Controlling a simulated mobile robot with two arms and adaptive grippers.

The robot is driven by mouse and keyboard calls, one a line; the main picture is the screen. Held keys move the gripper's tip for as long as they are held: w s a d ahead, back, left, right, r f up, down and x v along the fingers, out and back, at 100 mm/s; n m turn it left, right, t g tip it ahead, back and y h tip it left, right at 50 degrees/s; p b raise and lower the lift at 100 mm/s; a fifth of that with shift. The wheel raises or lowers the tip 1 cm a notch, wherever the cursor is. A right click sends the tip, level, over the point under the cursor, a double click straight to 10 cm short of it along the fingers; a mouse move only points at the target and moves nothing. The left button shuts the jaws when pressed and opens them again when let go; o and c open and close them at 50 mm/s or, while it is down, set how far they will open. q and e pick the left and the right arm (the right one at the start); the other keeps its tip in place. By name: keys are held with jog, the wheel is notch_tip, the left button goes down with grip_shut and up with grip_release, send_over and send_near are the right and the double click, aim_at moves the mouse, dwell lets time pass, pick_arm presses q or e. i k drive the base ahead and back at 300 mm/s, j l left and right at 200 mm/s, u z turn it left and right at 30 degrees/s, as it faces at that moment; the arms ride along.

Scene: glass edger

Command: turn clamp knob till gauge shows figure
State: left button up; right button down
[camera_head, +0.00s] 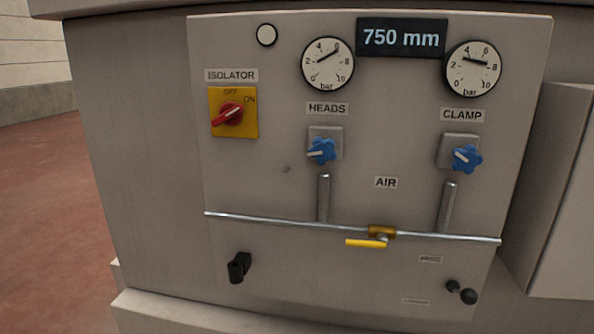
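The blue clamp knob (467,158) sits on a grey square mount below the CLAMP label (462,115), its pale mark pointing left and slightly up. The clamp gauge (472,68) is above it, a white round dial marked in bar. Its needle lies nearly level, tilted slightly up to the left; the exact reading is too small to tell. Neither of my grippers is in view, and nothing touches the knob.
A similar blue HEADS knob (321,151) and HEADS gauge (328,63) are to the left. A display (402,37) reads 750 mm. A red isolator switch (229,114) is at left.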

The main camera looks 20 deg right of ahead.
aim_at(466, 158)
jog(key=z, duration=1.5)
